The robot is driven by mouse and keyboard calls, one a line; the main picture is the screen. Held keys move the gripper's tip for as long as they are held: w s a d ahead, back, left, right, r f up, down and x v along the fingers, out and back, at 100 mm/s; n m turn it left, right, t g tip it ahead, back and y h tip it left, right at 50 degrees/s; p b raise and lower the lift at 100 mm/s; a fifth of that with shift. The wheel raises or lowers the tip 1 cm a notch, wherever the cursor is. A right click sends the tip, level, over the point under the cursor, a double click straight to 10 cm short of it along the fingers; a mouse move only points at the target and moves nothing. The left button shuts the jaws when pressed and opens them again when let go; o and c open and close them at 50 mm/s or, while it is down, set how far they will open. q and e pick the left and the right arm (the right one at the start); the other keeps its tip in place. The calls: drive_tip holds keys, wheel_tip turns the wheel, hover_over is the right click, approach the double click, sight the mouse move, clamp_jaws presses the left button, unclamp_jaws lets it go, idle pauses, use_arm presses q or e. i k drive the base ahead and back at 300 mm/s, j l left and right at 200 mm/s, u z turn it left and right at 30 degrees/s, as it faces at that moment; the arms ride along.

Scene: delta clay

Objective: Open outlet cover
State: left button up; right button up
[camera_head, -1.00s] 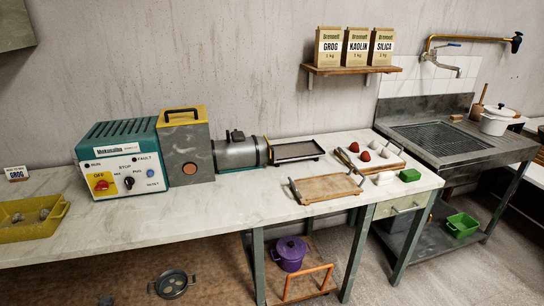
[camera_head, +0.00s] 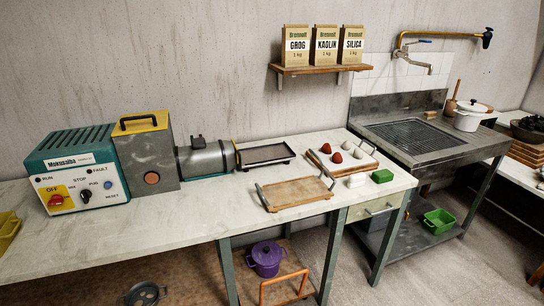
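A clay extruder machine stands on the bench at the left. It has a teal control box (camera_head: 83,170), a grey hopper block (camera_head: 149,155) with a yellow lid and black handle, and a grey horizontal barrel (camera_head: 207,160). At the barrel's right end is a ring with a yellowish rim (camera_head: 236,155), which may be the outlet cover; it appears closed, but its opening faces away from me. A dark tray (camera_head: 265,155) stands just right of that end. Neither of my grippers shows in the head view.
A wooden board with handles (camera_head: 296,193) lies on the bench front. A sink unit (camera_head: 425,150) stands right. The bench front (camera_head: 190,215) is clear.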

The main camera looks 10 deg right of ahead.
sight(236, 154)
drive_tip(key=i+l+z, duration=0.2)
drive_tip(key=l+z, duration=0.15)
drive_tip(key=i+l+z, duration=0.2)
drive_tip(key=z, duration=0.15)
